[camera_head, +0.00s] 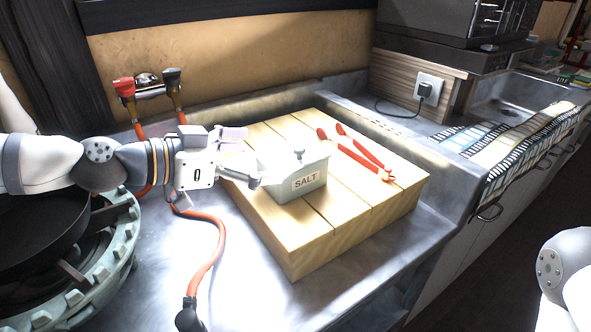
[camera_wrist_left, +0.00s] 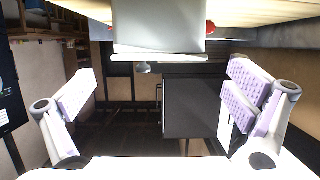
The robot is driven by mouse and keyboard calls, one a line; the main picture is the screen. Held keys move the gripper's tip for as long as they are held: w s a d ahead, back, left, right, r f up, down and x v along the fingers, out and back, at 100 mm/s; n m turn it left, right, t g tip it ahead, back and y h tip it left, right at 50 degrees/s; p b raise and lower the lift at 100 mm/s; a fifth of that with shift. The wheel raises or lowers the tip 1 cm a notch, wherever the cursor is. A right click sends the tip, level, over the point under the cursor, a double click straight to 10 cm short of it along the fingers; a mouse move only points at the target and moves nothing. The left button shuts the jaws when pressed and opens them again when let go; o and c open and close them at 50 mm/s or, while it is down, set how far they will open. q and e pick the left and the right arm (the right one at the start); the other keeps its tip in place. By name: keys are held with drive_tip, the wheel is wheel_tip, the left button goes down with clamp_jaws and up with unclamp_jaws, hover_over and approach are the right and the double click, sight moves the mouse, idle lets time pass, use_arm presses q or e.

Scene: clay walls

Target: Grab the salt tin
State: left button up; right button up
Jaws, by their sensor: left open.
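The salt tin (camera_head: 296,181) is a pale grey box with a knobbed lid and a "SALT" label. It stands upright on the wooden board (camera_head: 345,225). My left gripper (camera_head: 246,158) is open at the tin's left side, with its near finger close to the tin's left end. Whether that finger touches the tin I cannot tell. In the left wrist view the tin (camera_wrist_left: 160,28) shows at the top centre, between the directions of the two spread, lilac-padded fingers (camera_wrist_left: 160,95). The space between the fingers looks empty. My right gripper is not in view.
Red tongs (camera_head: 362,155) lie on the board behind and right of the tin. A black pan (camera_head: 40,235) sits on the stove at left. A red hose (camera_head: 213,255) runs along the metal counter. A socket with a plug (camera_head: 427,90) is at the back right.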

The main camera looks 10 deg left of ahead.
sight(289, 154)
use_arm(q)
drive_tip(key=x, duration=0.7)
drive_tip(key=shift+w+d+b, duration=0.15)
drive_tip(key=shift+d+b, duration=0.05)
drive_tip(key=shift+b, duration=0.15)
drive_tip(key=shift+a, duration=0.1)
drive_tip(key=c, duration=1.4)
